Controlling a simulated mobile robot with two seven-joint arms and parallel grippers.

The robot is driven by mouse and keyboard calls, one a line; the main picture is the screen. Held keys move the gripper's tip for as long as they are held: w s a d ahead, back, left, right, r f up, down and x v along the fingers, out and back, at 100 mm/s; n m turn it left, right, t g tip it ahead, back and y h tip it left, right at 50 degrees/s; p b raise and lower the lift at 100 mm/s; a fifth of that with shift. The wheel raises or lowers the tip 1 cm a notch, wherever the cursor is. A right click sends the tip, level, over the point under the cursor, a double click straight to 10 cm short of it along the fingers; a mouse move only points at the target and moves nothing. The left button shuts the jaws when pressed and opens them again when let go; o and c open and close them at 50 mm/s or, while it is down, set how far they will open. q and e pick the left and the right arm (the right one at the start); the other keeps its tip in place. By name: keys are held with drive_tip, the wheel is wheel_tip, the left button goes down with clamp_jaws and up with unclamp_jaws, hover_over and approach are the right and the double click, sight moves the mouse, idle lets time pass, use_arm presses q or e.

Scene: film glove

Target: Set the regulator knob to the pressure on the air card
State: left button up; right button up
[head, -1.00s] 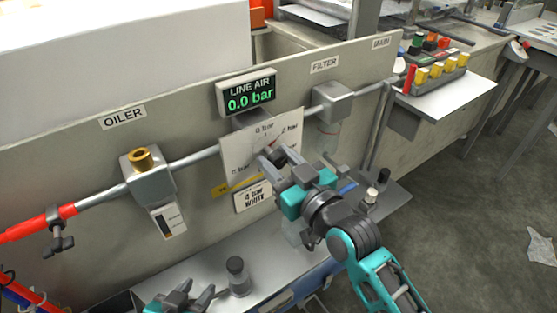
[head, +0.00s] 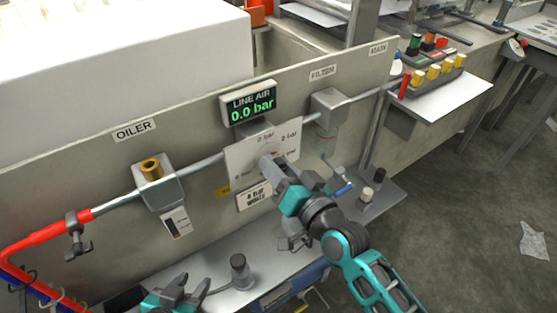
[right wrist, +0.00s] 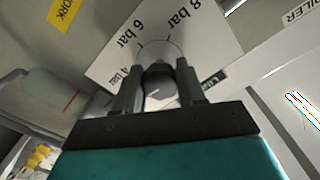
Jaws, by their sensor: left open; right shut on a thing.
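The square white dial plate (head: 243,158) is on the grey panel, and bar marks also show on it in the right wrist view (right wrist: 203,50). My right gripper (head: 270,162) is shut on the dark regulator knob (right wrist: 160,85) in front of the plate. It hides the knob in the head view. A pale mark shows on the knob's face; which bar mark it points to I cannot tell. The air card (head: 254,196), below the plate, seems to read 4 bar. The display (head: 250,102) reads LINE AIR 0.0 bar. My left gripper (head: 194,284) is open and empty, low in the head view.
The oiler (head: 160,182) is on the pipe left of the dial, and the filter (head: 328,110) is to the right. A dark-capped post (head: 239,272) stands on the ledge near my left gripper. Yellow and red fittings (head: 435,74) are on a shelf at right.

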drive_tip(key=m+p, duration=0.1)
drive_tip(key=m, duration=0.2)
use_arm(q)
drive_tip(key=shift+w+d+r, duration=0.15)
drive_tip(key=shift+d+r, duration=0.05)
drive_tip(key=shift+r, duration=0.75)
use_arm(e)
drive_tip(key=shift+m, duration=0.7)
use_arm(q)
drive_tip(key=shift+w, duration=0.1)
use_arm(e)
drive_tip(key=shift+s+a+f, duration=0.1)
drive_tip(key=o, duration=1.1)
drive_tip(key=shift+c, duration=0.2)
use_arm(q)
drive_tip(key=shift+s+f, duration=0.1)
drive_tip(key=shift+s, duration=0.1)
drive_tip(key=shift+f, duration=0.1)
use_arm(e)
drive_tip(key=v, duration=1.2)
drive_tip(key=shift+s+d, duration=0.25)
drive_tip(key=shift+s, duration=0.05)
